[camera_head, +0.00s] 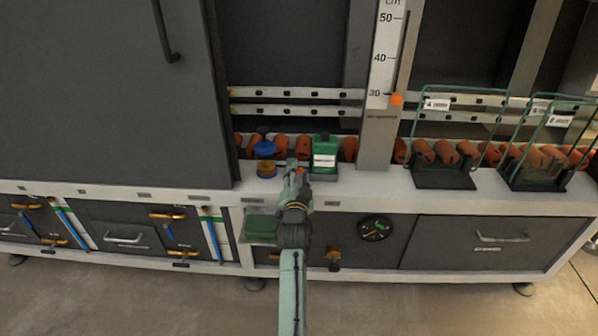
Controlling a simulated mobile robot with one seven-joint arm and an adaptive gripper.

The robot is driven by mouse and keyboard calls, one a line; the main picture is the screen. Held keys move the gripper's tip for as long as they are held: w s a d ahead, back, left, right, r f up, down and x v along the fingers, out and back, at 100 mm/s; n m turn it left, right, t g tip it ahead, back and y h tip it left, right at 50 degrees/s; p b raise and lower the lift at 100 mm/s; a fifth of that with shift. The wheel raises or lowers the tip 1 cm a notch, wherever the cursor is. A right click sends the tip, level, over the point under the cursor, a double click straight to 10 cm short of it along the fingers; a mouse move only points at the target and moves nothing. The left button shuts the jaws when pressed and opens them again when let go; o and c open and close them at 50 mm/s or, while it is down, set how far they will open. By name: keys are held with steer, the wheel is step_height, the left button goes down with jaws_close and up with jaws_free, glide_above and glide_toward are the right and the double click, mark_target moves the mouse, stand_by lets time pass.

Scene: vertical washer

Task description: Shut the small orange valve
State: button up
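Several small orange valve-like fittings show in the head view, and I cannot tell for sure which is the small orange valve. One orange fitting (334,254) is on the dark lower panel, left of a round gauge (375,228). Another orange-brown round piece (266,169) is on the white ledge below a blue cap. My gripper (296,172) is at the ledge between this piece and a green box (325,156). A bit of orange shows at its tip. My arm hides part of the lower panel, and the fingers are too small to tell whether they are open or touching anything.
Orange handles (167,214) and blue tubes (212,238) are on the lower left panels. Wire racks with dark bases (446,177) stand on the ledge at right. An orange slider (397,100) is on the upright scale. The floor (130,300) in front is clear.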

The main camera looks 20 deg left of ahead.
steer(key=shift+w+a, duration=0.1)
steer(key=shift+w, duration=0.3)
steer(key=shift+c, duration=0.2)
jaws_close()
